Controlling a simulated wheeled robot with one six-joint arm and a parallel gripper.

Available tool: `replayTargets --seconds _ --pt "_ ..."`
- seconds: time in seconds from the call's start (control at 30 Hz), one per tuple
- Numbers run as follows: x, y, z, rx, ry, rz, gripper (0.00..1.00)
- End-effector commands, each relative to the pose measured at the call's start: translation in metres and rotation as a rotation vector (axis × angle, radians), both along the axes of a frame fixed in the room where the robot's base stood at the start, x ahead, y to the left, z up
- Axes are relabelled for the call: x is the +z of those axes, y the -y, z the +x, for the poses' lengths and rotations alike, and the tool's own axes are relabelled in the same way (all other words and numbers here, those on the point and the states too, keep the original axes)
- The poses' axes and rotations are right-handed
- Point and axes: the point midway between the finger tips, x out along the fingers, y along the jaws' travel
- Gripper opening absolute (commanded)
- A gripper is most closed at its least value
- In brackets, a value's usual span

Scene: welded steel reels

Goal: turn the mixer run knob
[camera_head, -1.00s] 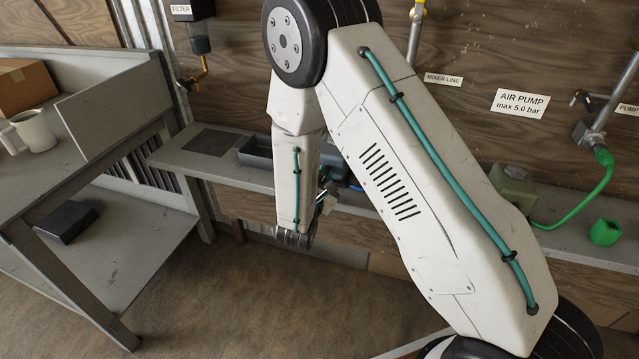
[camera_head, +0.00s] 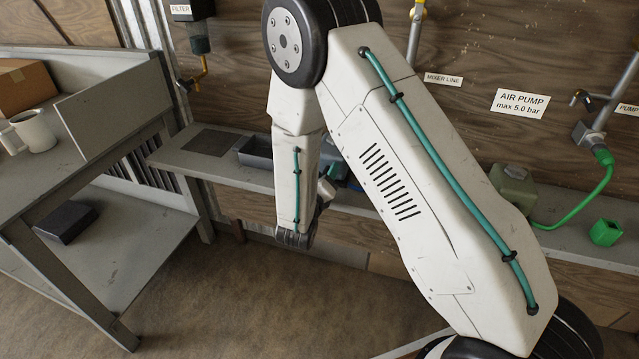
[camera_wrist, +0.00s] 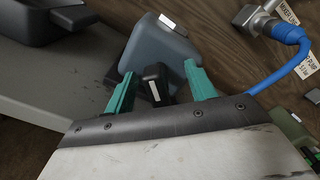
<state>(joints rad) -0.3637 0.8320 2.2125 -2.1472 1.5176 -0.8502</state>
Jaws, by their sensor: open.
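The black knob (camera_wrist: 154,84) with a white mark shows in the wrist view, in front of a blue-grey box (camera_wrist: 160,48) with a small white label on top. My gripper (camera_wrist: 159,73) is open, with one teal finger on each side of the knob. Gaps show between both fingers and the knob, so I see no grip on it. In the head view my own arm hides most of the box and the knob, and only a bit of my gripper (camera_head: 328,183) shows beside the forearm.
A blue hose (camera_wrist: 290,66) runs from a metal fitting right of the box. A dark tray (camera_wrist: 45,20) lies on the shelf (camera_wrist: 35,95) to the left. The floor (camera_head: 230,300) ahead looks clear.

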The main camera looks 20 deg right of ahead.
Motion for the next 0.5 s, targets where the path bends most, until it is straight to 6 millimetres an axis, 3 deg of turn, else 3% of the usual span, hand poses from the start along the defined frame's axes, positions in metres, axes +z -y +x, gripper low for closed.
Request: replayTargets --seconds 0.33,0.5 --pt "0.000 -0.001 -0.001 0.000 0.001 0.001 0.73" --pt "0.000 -0.009 -0.011 0.002 0.000 0.001 0.73"
